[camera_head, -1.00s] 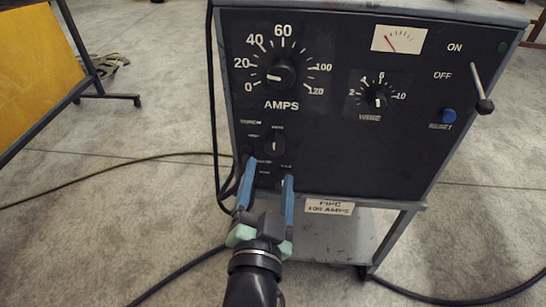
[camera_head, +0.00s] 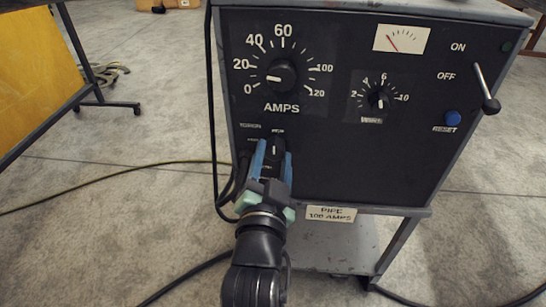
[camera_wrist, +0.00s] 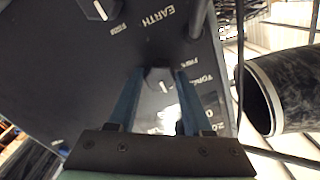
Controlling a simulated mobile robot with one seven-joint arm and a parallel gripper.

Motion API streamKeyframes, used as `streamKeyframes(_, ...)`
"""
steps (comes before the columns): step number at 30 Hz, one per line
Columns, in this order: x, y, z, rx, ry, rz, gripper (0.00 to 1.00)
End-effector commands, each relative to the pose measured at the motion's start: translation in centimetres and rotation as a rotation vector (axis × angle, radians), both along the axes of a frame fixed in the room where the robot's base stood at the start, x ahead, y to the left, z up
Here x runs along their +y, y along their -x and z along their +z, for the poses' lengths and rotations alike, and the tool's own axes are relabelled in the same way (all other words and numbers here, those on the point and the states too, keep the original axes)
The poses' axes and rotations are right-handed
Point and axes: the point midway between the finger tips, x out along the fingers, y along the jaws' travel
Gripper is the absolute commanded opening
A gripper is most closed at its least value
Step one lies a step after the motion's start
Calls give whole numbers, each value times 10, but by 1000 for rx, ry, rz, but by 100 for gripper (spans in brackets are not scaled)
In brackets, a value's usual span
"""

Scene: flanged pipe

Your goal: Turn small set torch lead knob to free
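The small black knob (camera_head: 277,149) with a white pointer mark is on the lower left of the welding set's dark front panel, below the AMPS dial. My gripper (camera_head: 274,152) has its two blue fingers at the panel, one on each side of this knob. In the wrist view the knob (camera_wrist: 158,76) sits between the fingertips (camera_wrist: 160,74), which stand apart with narrow gaps beside it. The fingers hide the panel below the knob. A "TORCH" label is up-left of it; the smaller position labels are too blurred to read surely.
The AMPS dial (camera_head: 281,77), a smaller dial (camera_head: 379,98), blue reset button (camera_head: 452,118) and lever (camera_head: 485,88) share the panel. Black cables (camera_head: 213,110) hang at its left edge. Another knob (camera_wrist: 100,8) near "EARTH" and a dark pipe (camera_wrist: 285,90) show in the wrist view.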

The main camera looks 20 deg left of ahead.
Motion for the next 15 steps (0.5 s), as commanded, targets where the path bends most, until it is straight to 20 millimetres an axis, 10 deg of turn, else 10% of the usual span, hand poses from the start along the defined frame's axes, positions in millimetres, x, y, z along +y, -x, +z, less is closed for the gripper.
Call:
streamKeyframes(8,0,0,0,0,0,0,0)
streamKeyframes(15,0,0,0,-3,10,0,0)
